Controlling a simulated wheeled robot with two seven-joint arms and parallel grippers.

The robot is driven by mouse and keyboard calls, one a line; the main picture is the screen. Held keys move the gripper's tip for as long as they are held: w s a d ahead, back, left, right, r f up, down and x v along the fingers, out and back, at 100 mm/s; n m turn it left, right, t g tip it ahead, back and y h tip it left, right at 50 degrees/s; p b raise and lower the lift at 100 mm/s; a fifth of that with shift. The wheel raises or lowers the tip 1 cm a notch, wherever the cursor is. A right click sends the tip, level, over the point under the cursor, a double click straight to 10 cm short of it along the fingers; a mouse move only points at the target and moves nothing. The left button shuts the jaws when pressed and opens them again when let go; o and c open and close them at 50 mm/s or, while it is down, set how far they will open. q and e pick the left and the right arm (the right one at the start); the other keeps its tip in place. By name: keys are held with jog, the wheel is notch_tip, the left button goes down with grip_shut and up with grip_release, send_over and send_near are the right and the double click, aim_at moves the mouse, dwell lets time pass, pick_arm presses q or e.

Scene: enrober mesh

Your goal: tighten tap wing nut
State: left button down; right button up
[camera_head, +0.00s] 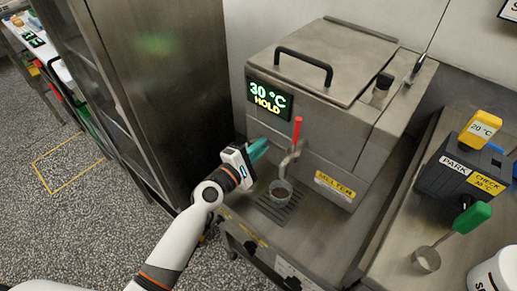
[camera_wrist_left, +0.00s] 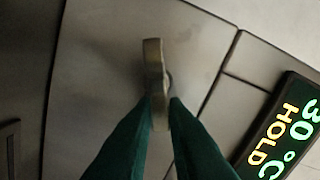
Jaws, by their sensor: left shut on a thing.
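The melter (camera_head: 310,85) is a steel box with a tap (camera_head: 289,163) low on its front and a red lever (camera_head: 297,130) above the spout. My left gripper (camera_head: 262,148), with teal fingers, is just left of the tap at the melter's front. In the left wrist view, the left gripper (camera_wrist_left: 160,105) is shut on a dull brass-grey upright piece, which looks like the tap wing nut (camera_wrist_left: 153,62). The fingers cover its lower part. In the head view I cannot make the nut out behind the fingers. My right gripper is not in view.
The melter's display (camera_head: 269,97) reads 30 °C HOLD. At right are a dark PARK box (camera_head: 455,180), a green-handled ladle (camera_head: 426,260) and a white tub (camera_head: 494,275). A tall steel cabinet (camera_head: 165,75) stands left.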

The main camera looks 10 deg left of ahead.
pick_arm(q)
jog(key=shift+s+d+f+m+b, duration=0.1)
jog(key=shift+f+m+b, duration=0.25)
jog(key=shift+m, duration=0.7)
jog(key=shift+s+d+f+m+b, duration=0.1)
jog(key=shift+f+m+b, duration=0.25)
jog(key=shift+m, duration=0.7)
jog(key=c, duration=1.5)
grip_release()
jog(key=shift+w+a+r, duration=0.1)
jog(key=shift+r, duration=0.1)
jog(key=b+v, duration=0.1)
jog(key=v, duration=1.1)
